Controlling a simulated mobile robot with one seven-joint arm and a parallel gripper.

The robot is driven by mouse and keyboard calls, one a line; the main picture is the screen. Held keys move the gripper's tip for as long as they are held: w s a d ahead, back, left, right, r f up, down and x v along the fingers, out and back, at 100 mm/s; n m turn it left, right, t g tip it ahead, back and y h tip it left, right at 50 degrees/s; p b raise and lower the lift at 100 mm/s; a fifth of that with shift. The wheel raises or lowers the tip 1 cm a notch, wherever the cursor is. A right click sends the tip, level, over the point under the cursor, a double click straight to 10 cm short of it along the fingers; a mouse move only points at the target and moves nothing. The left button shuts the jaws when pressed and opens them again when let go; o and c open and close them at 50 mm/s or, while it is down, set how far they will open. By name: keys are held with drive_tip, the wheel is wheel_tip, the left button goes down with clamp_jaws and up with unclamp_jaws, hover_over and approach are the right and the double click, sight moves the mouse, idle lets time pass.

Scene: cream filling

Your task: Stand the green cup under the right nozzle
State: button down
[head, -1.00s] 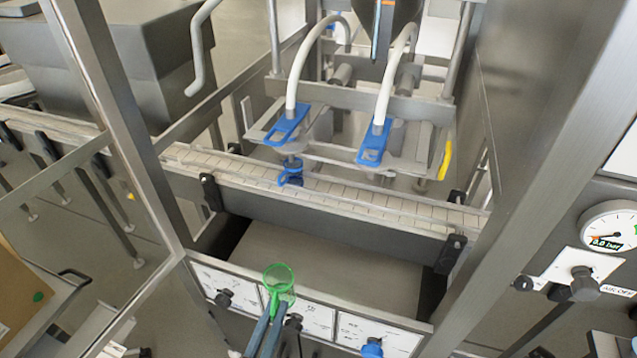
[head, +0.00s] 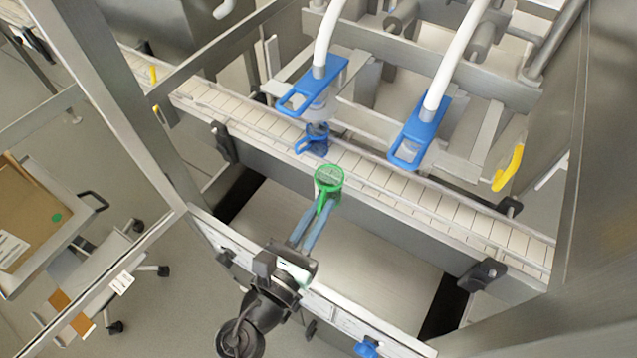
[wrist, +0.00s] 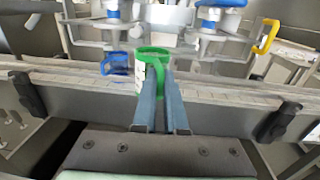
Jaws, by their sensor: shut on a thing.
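The green cup (head: 329,179) is held at its handle side by my gripper (head: 318,212), whose two blue fingers are shut. It looks roughly upright, in front of the conveyor's near rail in the head view. In the wrist view the green cup (wrist: 153,53) is at the fingertips (wrist: 160,78), its height over the belt unclear. The right nozzle (head: 430,103), a white hose with a blue bracket (head: 420,132), hangs over the belt, right of the cup. The left nozzle (head: 320,70) has a blue cup (head: 314,139) standing below it.
The white slatted conveyor belt (head: 385,182) is clear below the right nozzle. A metal near rail (head: 400,215) with black clamps runs in front. A yellow hook (head: 508,168) hangs at right. Steel frame posts stand on both sides.

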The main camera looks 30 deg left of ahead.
drive_tip(key=shift+w+d+f+b, duration=0.1)
drive_tip(key=shift+w+b, duration=0.1)
drive_tip(key=shift+w, duration=1.75)
drive_tip(key=shift+w+d+f+b, duration=0.1)
drive_tip(key=shift+w+f+b, duration=0.05)
drive_tip(key=shift+w, duration=1.8)
drive_tip(key=shift+w+d+f+b, duration=0.1)
drive_tip(key=shift+w+b, duration=0.1)
drive_tip(key=shift+w, duration=1.75)
wheel_tip(320, 180, down, 4)
drive_tip(key=b, duration=0.4)
drive_tip(key=shift+f, duration=0.15)
drive_tip(key=shift+d+r, duration=0.25)
drive_tip(key=shift+d, duration=0.1)
drive_tip(key=shift+s+d+p, duration=0.15)
drive_tip(key=shift+d+p, duration=0.3)
drive_tip(key=shift+d, duration=4.15)
drive_tip(key=shift+f, duration=0.15)
drive_tip(key=c, duration=0.9)
unclamp_jaws()
